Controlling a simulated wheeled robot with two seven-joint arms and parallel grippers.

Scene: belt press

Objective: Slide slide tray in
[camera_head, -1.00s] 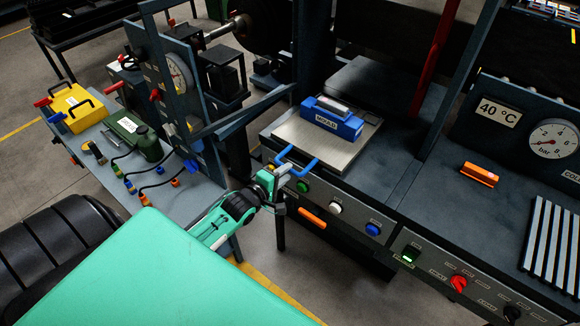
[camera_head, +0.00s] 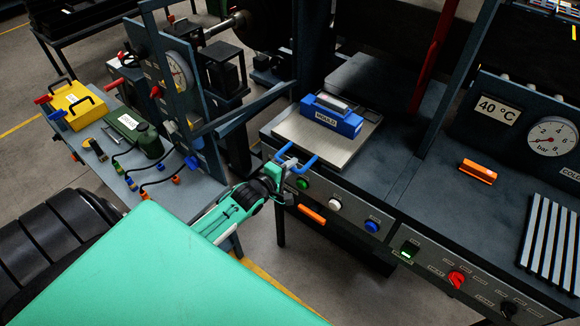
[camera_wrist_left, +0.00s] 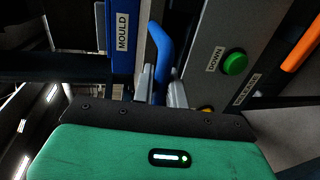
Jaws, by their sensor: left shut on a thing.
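The slide tray (camera_head: 338,157) is a flat metal plate lying on the front of the press, with a blue U-shaped handle (camera_head: 312,164) at its front edge. A blue block marked MOULD (camera_head: 338,123) sits on the tray. My left gripper (camera_head: 287,164) is shut on the handle. In the left wrist view the two grey fingers (camera_wrist_left: 160,88) stand on either side of the blue handle bar (camera_wrist_left: 162,45), with the mould (camera_wrist_left: 122,45) just to the left. My right gripper is not in view.
Below the tray, the front panel has a green button (camera_head: 303,184), a white button (camera_head: 334,205), a blue button (camera_head: 372,227) and an orange bar handle (camera_head: 311,214). A red bar (camera_head: 428,65) rises at the right. A side bench (camera_head: 110,165) with tools stands left.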

